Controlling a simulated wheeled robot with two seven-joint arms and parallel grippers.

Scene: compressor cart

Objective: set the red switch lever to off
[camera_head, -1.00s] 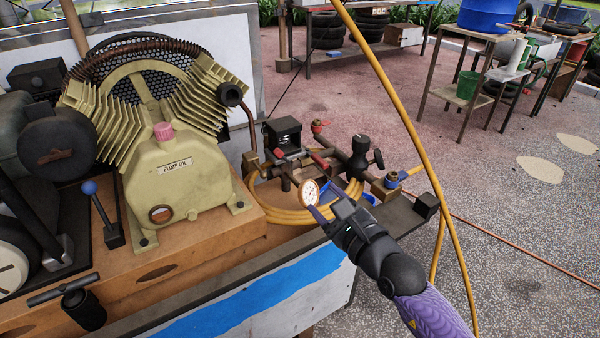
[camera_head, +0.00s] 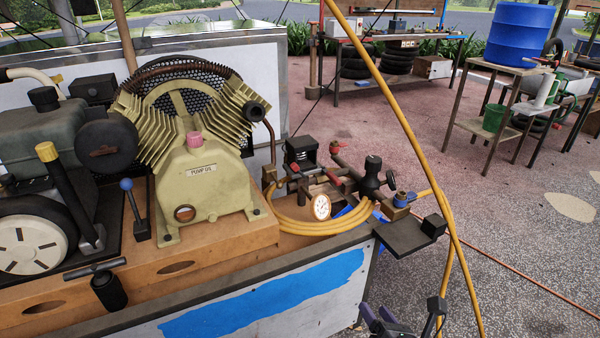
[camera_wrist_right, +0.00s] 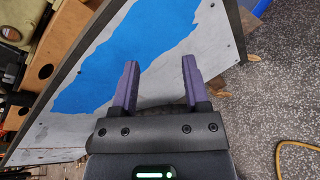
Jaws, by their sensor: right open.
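A small red lever (camera_head: 333,176) shows beside the black switch box (camera_head: 301,152), among the brass fittings on the cart. It is small in the head view, and I cannot tell its setting. My right gripper (camera_head: 377,311) is at the bottom of the head view, below and in front of the fittings, well apart from the lever. In the right wrist view the gripper (camera_wrist_right: 160,75) is open and empty, facing the cart's blue-striped side panel. My left gripper is not in view.
The hose rises at the right. The compressor pump (camera_head: 205,185) stands left. Open floor lies right.

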